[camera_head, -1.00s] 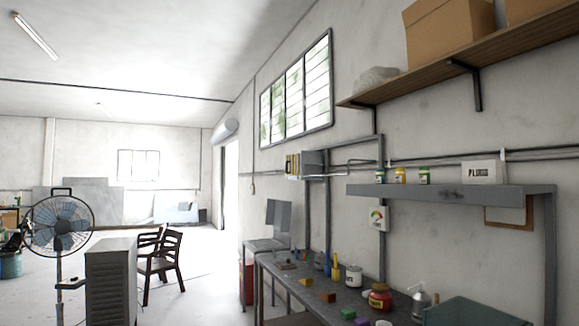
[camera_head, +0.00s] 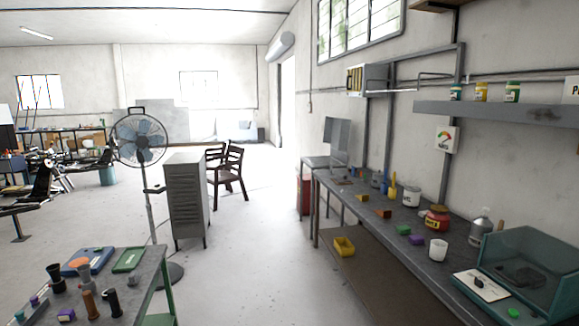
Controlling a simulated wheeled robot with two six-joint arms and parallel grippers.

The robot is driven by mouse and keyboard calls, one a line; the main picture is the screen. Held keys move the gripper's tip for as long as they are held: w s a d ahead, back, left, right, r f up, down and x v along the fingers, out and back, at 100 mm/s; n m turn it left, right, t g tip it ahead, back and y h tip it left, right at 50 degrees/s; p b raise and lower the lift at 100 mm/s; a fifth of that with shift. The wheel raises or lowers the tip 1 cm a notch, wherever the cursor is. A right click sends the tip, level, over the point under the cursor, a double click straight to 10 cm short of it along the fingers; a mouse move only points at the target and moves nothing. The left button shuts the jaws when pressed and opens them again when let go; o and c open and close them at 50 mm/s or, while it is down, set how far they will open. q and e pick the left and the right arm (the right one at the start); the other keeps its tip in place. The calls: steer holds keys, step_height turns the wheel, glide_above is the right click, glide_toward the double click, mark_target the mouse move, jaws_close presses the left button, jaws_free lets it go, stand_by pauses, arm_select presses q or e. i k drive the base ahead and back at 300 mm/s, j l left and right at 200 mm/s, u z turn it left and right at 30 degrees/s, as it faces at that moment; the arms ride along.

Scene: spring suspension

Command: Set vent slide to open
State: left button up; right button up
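A white plate with a small dark part on it (camera_head: 482,286) lies at the front of a teal box with a clear cover (camera_head: 548,262), at the right end of the long bench. The plate may be the vent slide, but its lettering and setting are too small to read. Neither of my grippers shows in the head view.
The long grey bench (camera_head: 343,190) along the right wall holds a white cup (camera_head: 438,249), a red jar (camera_head: 437,218) and several coloured blocks. A green-legged table (camera_head: 148,268) with small items stands at lower left. A fan (camera_head: 140,139) and grey cabinet (camera_head: 188,196) stand beyond. The middle floor is clear.

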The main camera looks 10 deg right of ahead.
mark_target(360, 71)
steer(key=i+l, duration=0.1)
steer(key=i, duration=1.4)
steer(key=i+l, duration=0.1)
steer(key=i, duration=1.35)
steer(key=i+l+z, duration=0.15)
steer(key=i, duration=0.4)
steer(key=i+z, duration=0.15)
steer(key=i, duration=0.4)
steer(key=i+j+z, duration=0.15)
steer(key=i, duration=0.45)
steer(key=i+z, duration=0.15)
steer(key=i, duration=0.4)
steer(key=i+j+z, duration=0.15)
steer(key=i, duration=0.4)
steer(key=i+j+z, duration=0.15)
steer(key=i+j, duration=0.2)
steer(key=i, duration=0.2)
